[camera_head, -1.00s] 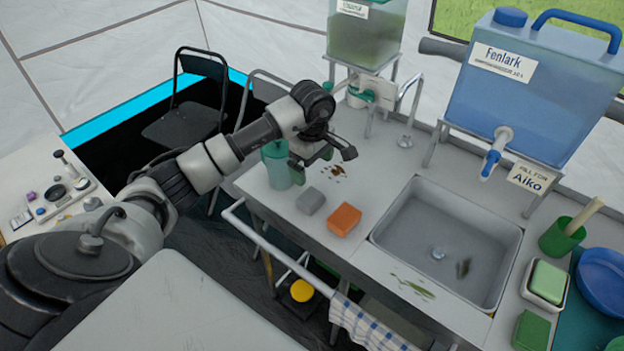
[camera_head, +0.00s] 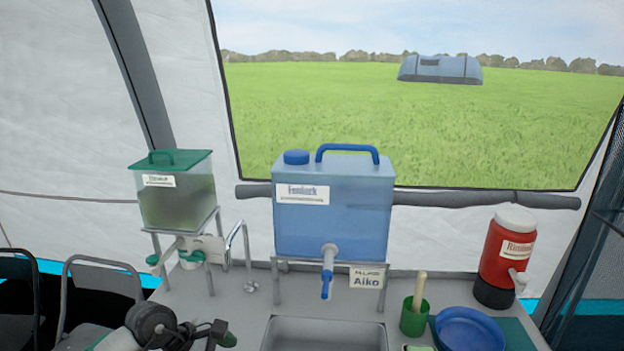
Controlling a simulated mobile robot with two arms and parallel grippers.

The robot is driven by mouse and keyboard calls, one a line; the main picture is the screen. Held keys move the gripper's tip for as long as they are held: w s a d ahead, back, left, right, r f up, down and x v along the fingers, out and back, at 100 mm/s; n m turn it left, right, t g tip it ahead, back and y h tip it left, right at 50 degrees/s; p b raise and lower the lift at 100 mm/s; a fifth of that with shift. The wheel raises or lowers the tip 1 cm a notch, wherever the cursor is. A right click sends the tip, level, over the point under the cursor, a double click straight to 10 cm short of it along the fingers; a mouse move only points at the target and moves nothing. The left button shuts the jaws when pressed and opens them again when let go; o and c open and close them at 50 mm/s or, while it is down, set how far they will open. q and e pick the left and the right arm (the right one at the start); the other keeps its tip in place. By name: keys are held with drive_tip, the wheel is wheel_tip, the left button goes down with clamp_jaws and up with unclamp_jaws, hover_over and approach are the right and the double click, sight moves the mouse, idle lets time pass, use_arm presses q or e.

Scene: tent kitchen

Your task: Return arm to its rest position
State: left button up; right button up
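My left arm comes in at the bottom left of the head view. Its dark gripper (camera_head: 212,334) shows low in the picture, in front of the counter and left of the sink (camera_head: 325,335). The fingers are small and partly cut off, so I cannot tell whether they are open or shut. A small dark green thing (camera_head: 229,340) shows right beside the fingertips; I cannot tell whether it touches them. My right arm and gripper are out of view.
A green-lidded dispenser (camera_head: 176,200) stands on a rack at left, with a tap (camera_head: 240,255) beside it. A blue water container (camera_head: 335,215) stands behind the sink. A green cup (camera_head: 414,318), blue plates (camera_head: 467,330) and a red jug (camera_head: 507,255) are at right. Chairs (camera_head: 100,285) stand at left.

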use_arm(q)
drive_tip(key=s+d+r+n+t+h, duration=0.2)
drive_tip(key=d+r+n+t+h, duration=0.25)
drive_tip(key=d, duration=0.45)
wheel_tip(320, 180, up, 7)
drive_tip(key=s+a+n+t+h, duration=0.1)
drive_tip(key=n+t+h, duration=0.2)
drive_tip(key=n+t, duration=0.85)
drive_tip(key=s+a+f+n+g+y, duration=0.25)
drive_tip(key=a+f+n+y, duration=0.45)
drive_tip(key=n, duration=0.8)
drive_tip(key=s+a+f+n+g+y, duration=0.2)
drive_tip(key=s+a+f+n+y, duration=0.25)
drive_tip(key=n+y, duration=0.75)
drive_tip(key=s+d+f+n+g+h, duration=0.1)
drive_tip(key=s+f+n+g, duration=0.2)
drive_tip(key=s, duration=0.3)
drive_tip(key=s+f+n+g+h, duration=0.2)
drive_tip(key=s+f+n+g, duration=0.1)
drive_tip(key=s+g, duration=0.15)
drive_tip(key=s+d+f+n+g+h, duration=0.1)
drive_tip(key=s+f+n+g, duration=0.2)
drive_tip(key=s, duration=0.4)
wheel_tip(320, 180, down, 24)
drive_tip(key=s+a+f+g, duration=0.2)
drive_tip(key=s+a+f, duration=0.1)
drive_tip(key=s+f, duration=1.3)
drive_tip(key=shift+s+a+f, duration=0.2)
drive_tip(key=shift+s+f, duration=0.05)
drive_tip(key=shift+f, duration=0.4)
